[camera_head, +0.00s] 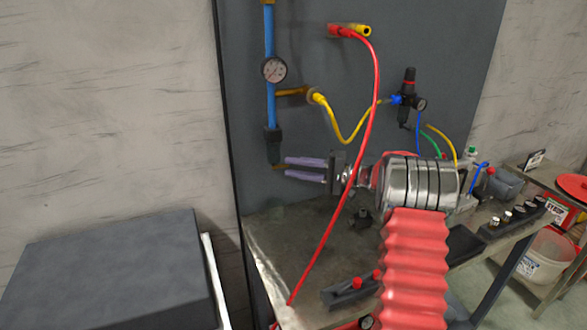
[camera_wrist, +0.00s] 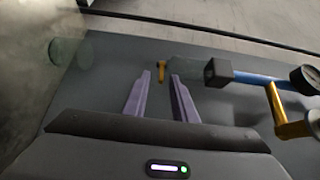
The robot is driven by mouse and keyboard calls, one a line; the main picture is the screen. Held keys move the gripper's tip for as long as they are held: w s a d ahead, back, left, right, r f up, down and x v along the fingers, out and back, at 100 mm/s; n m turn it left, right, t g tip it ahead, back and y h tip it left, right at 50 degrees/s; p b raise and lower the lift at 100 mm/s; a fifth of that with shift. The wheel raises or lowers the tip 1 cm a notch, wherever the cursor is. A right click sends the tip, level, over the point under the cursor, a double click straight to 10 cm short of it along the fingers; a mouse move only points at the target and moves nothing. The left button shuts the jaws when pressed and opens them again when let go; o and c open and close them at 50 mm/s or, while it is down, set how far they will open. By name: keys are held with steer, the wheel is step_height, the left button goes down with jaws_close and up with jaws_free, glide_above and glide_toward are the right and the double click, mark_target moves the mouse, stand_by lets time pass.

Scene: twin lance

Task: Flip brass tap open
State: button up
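In the wrist view my gripper (camera_wrist: 160,75) is open. The fingertips hide part of the tap in the head view, and I cannot tell whether they touch it.
A pressure gauge (camera_head: 274,69) sits on the blue pipe (camera_head: 269,35) above. A red hose (camera_head: 373,85) hangs in front of the dark panel (camera_head: 310,60) and passes by my arm. A yellow hose (camera_head: 345,135) loops nearby. A metal bench (camera_head: 285,235) lies below.

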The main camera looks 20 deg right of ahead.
steer(key=shift+w+a, duration=0.15)
steer(key=shift+a, duration=0.05)
steer(key=shift+c, duration=0.5)
jaws_close()
